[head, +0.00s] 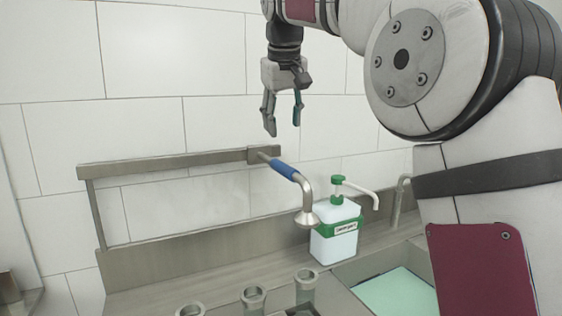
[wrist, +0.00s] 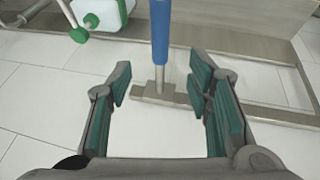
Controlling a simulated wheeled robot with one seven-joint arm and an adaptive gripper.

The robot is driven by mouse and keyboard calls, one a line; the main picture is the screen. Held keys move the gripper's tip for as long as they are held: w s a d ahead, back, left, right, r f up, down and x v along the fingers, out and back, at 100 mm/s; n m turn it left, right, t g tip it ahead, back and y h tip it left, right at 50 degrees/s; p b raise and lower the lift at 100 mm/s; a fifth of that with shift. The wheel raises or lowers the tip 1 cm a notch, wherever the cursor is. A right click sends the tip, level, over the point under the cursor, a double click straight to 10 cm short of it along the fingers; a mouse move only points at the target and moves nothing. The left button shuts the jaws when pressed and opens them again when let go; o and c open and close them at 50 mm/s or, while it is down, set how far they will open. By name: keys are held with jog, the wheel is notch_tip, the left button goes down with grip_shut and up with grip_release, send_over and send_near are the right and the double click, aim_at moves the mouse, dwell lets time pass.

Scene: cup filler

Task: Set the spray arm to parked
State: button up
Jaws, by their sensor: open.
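The spray arm (head: 305,190) is a metal pipe with a blue grip (head: 284,170) and a downturned spray head (head: 307,219). It joins a bracket (head: 264,154) at the right end of a metal rail and points out to the right, beside the soap bottle. My gripper (head: 284,131) hangs above the bracket, open and empty, fingers down. In the wrist view the blue grip (wrist: 160,28) and the bracket (wrist: 160,92) show beyond and between my open fingers (wrist: 164,88), apart from them. The spray head is not clear in the wrist view.
A white soap bottle (head: 334,243) with a green pump stands right of the spray head. A sink basin (head: 392,291) and a small tap (head: 399,199) lie further right. Several cup-like metal fittings (head: 253,297) line the front. The rail (head: 165,164) runs left along the tiled wall.

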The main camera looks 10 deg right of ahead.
aim_at(283, 164)
jog(key=p+x, duration=0.1)
jog(key=x, duration=1.2)
jog(key=shift+f, duration=0.2)
grip_shut()
